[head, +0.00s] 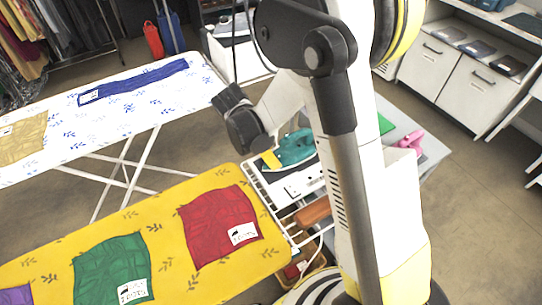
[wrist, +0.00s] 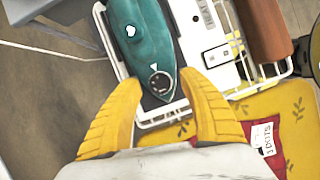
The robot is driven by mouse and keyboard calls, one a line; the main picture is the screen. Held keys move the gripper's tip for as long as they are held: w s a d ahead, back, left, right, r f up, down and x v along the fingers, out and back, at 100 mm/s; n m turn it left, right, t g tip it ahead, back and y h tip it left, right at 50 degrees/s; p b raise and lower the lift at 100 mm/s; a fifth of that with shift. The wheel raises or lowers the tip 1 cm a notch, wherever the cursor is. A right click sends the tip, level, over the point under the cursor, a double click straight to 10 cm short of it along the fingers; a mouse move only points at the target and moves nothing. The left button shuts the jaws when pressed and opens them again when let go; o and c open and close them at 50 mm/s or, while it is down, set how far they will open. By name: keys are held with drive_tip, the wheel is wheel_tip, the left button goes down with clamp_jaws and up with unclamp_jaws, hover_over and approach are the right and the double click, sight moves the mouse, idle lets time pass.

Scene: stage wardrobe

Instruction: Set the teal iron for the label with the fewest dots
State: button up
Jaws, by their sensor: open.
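The teal iron (head: 294,150) lies on the white wire rack at the end of the yellow board. In the wrist view, the teal iron (wrist: 140,40) shows a round dark dial (wrist: 160,83) near its end, with a white triangle mark above it. My gripper (wrist: 158,84) is open and empty, its yellow fingers either side of the dial; contact cannot be told. In the head view, my gripper (head: 271,160) is beside the iron. White labels lie on the red cloth (head: 210,222) and green cloth (head: 100,262); their dot counts are too small to read surely.
The yellow board (head: 165,215) also bears a purple cloth (head: 14,296). A white board (head: 140,110) at left carries blue and tan cloths with labels. A brown-orange cylinder (wrist: 265,30) and a white switch panel (wrist: 217,55) sit by the iron. A pink object (head: 410,142) is at right.

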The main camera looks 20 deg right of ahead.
drive_tip(key=shift+c, duration=0.4)
clamp_jaws()
drive_tip(key=shift+m, duration=0.4)
drive_tip(key=m+g, duration=0.2)
drive_tip(key=m, duration=0.2)
drive_tip(key=shift+w+m+b, duration=0.1)
drive_tip(key=shift+m+b, duration=0.2)
drive_tip(key=shift+b, duration=0.05)
drive_tip(key=m, duration=0.2)
drive_tip(key=m+g+y, duration=0.1)
drive_tip(key=m, duration=0.1)
drive_tip(key=shift+m+g, duration=0.3)
drive_tip(key=shift+m, duration=0.1)
drive_tip(key=shift+y, duration=0.3)
